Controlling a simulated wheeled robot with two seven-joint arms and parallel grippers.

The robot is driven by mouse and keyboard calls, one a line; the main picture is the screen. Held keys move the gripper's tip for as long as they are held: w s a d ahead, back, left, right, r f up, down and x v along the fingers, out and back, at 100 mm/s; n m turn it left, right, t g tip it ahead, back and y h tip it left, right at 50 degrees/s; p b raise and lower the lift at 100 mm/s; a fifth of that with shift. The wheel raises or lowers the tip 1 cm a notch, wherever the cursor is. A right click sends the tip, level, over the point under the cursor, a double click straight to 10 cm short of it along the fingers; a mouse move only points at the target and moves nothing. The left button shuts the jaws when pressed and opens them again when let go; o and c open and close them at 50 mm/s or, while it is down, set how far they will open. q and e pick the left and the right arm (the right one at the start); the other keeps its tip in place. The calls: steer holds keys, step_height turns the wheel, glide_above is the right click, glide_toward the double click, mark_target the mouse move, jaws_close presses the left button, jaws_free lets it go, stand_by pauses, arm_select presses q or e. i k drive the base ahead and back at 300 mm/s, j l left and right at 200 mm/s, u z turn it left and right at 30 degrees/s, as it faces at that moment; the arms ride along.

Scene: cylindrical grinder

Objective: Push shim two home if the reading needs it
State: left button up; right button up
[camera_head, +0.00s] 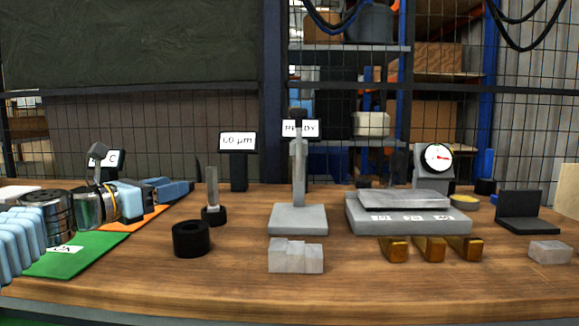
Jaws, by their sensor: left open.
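A grey block (358,220) with labelled slots carries a paler plate on top. Three brass shims stick out of its front: the left shim (395,251), middle shim two (431,250) and right shim (466,250). They stick out by similar amounts. A small display (238,142) shows a figure in µm, perhaps 60; its first digit is unclear. A dial gauge (438,157) with a red hand stands behind the block. My left gripper (160,190) is open at the left, well away from the shims; its fingers are hard to make out. My right gripper is not in view.
A gauge stand (298,218) is left of the block, with a pale stepped block (295,256) in front. A black ring (191,240) and green mat (85,252) lie further left. A dark angled stand (522,212) and pale block (550,252) are right. The front strip is clear.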

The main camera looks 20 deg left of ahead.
mark_target(433, 248)
steer(key=k, duration=1)
